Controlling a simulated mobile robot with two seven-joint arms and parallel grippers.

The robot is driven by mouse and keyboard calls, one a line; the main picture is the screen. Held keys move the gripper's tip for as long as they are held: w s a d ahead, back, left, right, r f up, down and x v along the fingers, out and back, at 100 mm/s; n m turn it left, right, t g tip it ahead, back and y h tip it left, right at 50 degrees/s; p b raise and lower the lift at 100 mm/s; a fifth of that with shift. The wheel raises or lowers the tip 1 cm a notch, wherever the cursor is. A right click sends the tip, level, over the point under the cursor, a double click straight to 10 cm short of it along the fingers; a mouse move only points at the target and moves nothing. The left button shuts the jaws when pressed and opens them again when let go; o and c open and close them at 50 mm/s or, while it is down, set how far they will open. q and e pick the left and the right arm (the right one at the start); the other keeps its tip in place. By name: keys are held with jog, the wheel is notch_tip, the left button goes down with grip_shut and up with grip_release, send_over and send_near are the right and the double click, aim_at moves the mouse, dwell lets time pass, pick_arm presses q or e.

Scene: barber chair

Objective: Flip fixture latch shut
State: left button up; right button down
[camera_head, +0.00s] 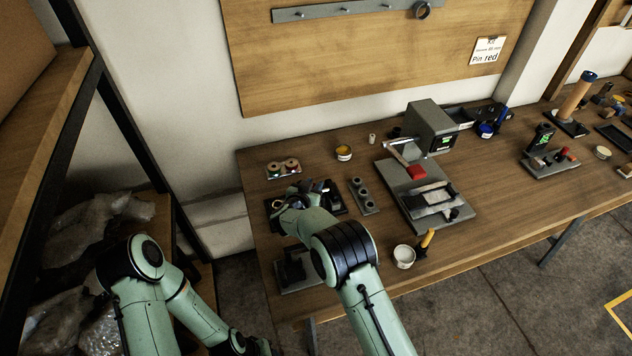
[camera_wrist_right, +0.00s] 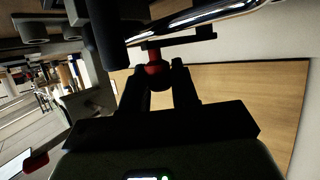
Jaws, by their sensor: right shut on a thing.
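In the right wrist view, my right gripper (camera_wrist_right: 158,76) has its two dark fingers closed around a small red knob (camera_wrist_right: 153,58). The knob sits on a dark bar beside a shiny chrome piece (camera_wrist_right: 205,14). In the head view, my right gripper (camera_head: 282,204) is low over the left part of the bench, among dark parts, and its fingertips are hard to make out. The fixture latch cannot be told apart there.
A dark fixture (camera_head: 297,268) stands at the bench's front left, partly behind my right arm. A shelf rack (camera_head: 110,115) rises at the left.

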jog(key=shift+s+a+m+g+h, duration=0.3)
jog(key=shift+m+g+h, duration=0.25)
jog(key=shift+m+h, duration=0.25)
jog(key=shift+s+a+m+g+h, duration=0.2)
jog(key=shift+a+m+g+h, duration=0.25)
jog(key=shift+m+h, duration=0.35)
jog(key=shift+s+a+m+g+h, duration=0.25)
jog(key=shift+m+g+h, duration=0.35)
jog(key=shift+m+h, duration=0.2)
jog(key=c, duration=0.9)
grip_release()
jog(key=shift+a, duration=0.1)
